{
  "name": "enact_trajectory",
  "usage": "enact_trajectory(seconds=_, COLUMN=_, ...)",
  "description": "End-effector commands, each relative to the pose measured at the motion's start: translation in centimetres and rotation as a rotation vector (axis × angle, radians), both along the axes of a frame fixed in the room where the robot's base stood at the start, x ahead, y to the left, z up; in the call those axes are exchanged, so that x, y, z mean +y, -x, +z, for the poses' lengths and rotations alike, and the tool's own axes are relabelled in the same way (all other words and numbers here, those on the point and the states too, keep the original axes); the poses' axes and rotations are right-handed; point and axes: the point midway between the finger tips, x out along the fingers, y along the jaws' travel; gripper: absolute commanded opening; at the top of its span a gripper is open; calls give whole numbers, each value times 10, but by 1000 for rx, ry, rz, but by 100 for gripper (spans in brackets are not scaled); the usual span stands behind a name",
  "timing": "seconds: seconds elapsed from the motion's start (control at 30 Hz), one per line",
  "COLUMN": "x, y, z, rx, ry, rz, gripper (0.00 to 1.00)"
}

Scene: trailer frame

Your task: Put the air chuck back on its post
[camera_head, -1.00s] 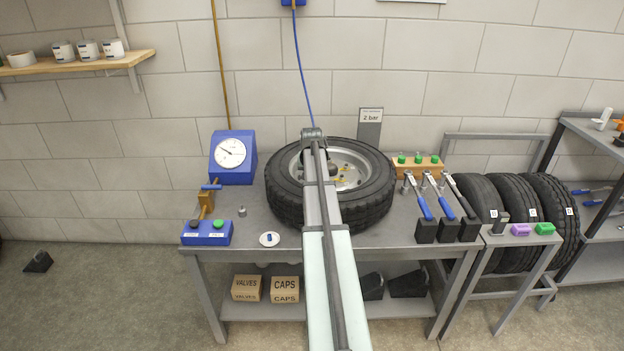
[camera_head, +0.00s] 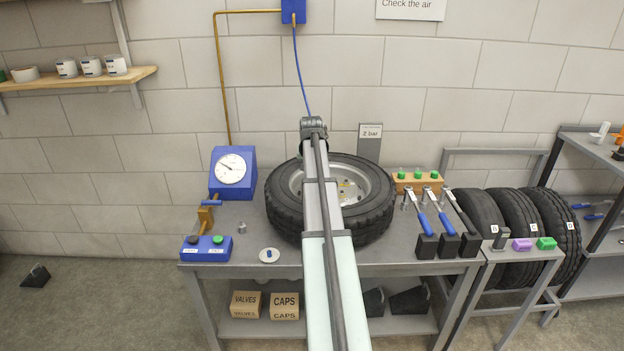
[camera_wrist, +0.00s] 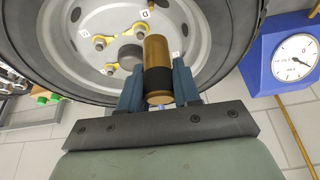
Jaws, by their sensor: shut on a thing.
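The air chuck (camera_wrist: 158,62), a brass cylinder with a black band, is between the fingers of my gripper (camera_wrist: 158,88) in the wrist view. My gripper is shut on it, in front of the wheel. In the head view my arm hides the gripper and chuck. A blue hose (camera_head: 301,75) hangs from the blue wall box (camera_head: 293,11) down to behind the arm's end. I cannot tell for sure which thing is the chuck's post; a short metal stub (camera_head: 242,228) stands on the bench, left of the tyre.
The tyre (camera_head: 372,216) lies on the bench (camera_head: 330,256). A blue gauge box (camera_head: 222,190), a button box (camera_head: 206,254) and a white dish (camera_head: 262,257) stand left. Blue-handled tools (camera_head: 424,222) and a wooden block with green caps (camera_head: 416,184) stand right.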

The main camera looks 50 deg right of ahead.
Motion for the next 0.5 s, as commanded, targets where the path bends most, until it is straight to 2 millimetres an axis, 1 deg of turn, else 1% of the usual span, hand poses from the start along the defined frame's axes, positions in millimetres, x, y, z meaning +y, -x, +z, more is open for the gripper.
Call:
enact_trajectory(seconds=0.07, x=4, y=-3, z=6, rx=-2, ry=3, rz=6, gripper=0)
enact_trajectory(seconds=0.13, x=12, y=-10, z=8, rx=-2, ry=5, rz=19, gripper=0)
enact_trajectory(seconds=0.2, x=24, y=-20, z=6, rx=-4, ry=7, rz=38, gripper=0)
enact_trajectory(seconds=0.27, x=39, y=-31, z=0, rx=-5, ry=9, rz=60, gripper=0)
enact_trajectory(seconds=0.37, x=67, y=-52, z=-14, rx=-8, ry=12, rz=102, gripper=0)
enact_trajectory(seconds=0.5, x=109, y=-81, z=-38, rx=-12, ry=18, rz=162, gripper=0)
